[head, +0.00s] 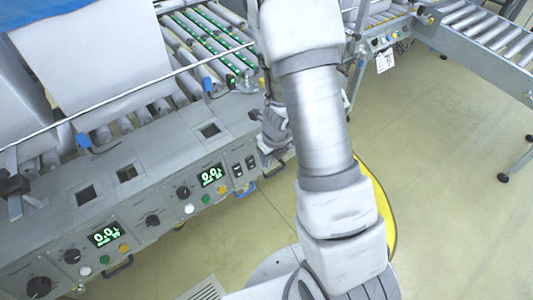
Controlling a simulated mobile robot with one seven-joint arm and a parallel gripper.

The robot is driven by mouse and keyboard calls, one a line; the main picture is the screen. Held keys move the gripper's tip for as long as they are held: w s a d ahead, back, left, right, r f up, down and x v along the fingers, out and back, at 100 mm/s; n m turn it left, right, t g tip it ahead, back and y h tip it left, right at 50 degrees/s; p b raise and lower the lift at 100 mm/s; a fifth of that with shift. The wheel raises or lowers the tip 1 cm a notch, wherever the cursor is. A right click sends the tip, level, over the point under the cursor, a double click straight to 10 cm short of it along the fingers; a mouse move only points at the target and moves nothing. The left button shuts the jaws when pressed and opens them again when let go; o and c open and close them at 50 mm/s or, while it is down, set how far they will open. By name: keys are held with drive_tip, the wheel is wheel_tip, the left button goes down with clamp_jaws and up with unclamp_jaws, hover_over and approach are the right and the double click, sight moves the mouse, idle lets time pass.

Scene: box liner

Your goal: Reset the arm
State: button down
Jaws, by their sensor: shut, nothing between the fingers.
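My arm runs down the middle of the head view, from the top edge to the bottom right, in front of the machine. My gripper (272,130) shows partly behind the arm, on its left side, close to the right end of the grey control panel (150,172). It is shut and I see nothing held in it. The arm hides part of the gripper, and I cannot tell whether it touches the machine.
The panel carries knobs, coloured buttons and two lit green displays (212,175). White sheets or boxes (100,55) lie over rollers at upper left, crossed by a thin metal rod (130,92). A roller conveyor (480,35) stands at upper right. The floor (450,190) at right is clear.

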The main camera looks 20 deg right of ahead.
drive_tip(key=s+a+r+n+t+y, duration=0.1)
drive_tip(key=a+r+n, duration=0.2)
drive_tip(key=r+n, duration=0.55)
drive_tip(key=s+a+r+n+t+y, duration=0.15)
drive_tip(key=a+r+n, duration=0.35)
drive_tip(key=r, duration=0.6)
drive_tip(key=s+d+r+n+t+h, duration=0.1)
drive_tip(key=s+d+r+n+h, duration=0.25)
drive_tip(key=s+r+n, duration=1.2)
wheel_tip(320, 180, up, 13)
drive_tip(key=d+n+p, duration=0.1)
drive_tip(key=n+p, duration=0.2)
drive_tip(key=p, duration=1.2)
drive_tip(key=shift+w+f+p, duration=0.2)
drive_tip(key=shift+w+p, duration=0.1)
drive_tip(key=shift+w, duration=0.05)
